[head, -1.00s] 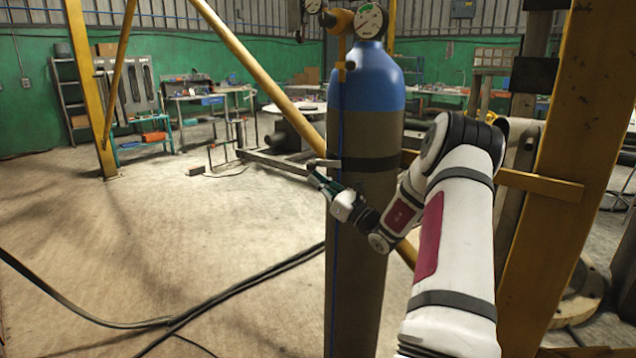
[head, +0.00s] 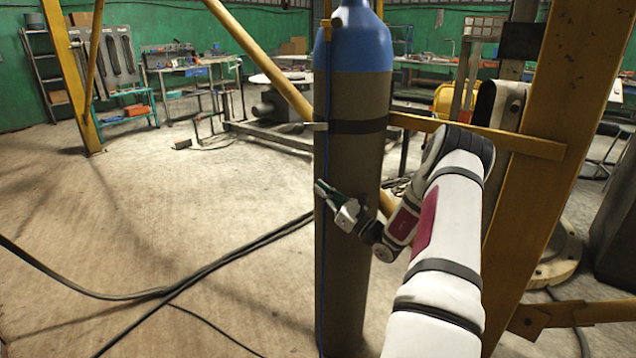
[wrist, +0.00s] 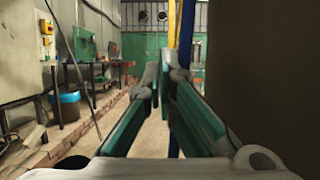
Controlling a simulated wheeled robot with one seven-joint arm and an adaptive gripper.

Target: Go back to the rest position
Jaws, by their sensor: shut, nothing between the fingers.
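My gripper (head: 322,192) is at the end of my white arm, in front of the gas cylinder (head: 350,250) in the head view. The cylinder is upright, with a blue top and a grey-brown body. In the wrist view the green fingers of my gripper (wrist: 160,80) come together at their tips with nothing between them. A large dark surface fills the right of the wrist view, close beside the fingers. I cannot tell whether the gripper touches the cylinder.
A yellow column (head: 560,130) stands close on the right, with a yellow crossbar behind the cylinder. Black cables (head: 230,262) lie across the floor. Workbenches (head: 190,70) stand along the green back wall. The floor (head: 120,210) at left is mostly open.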

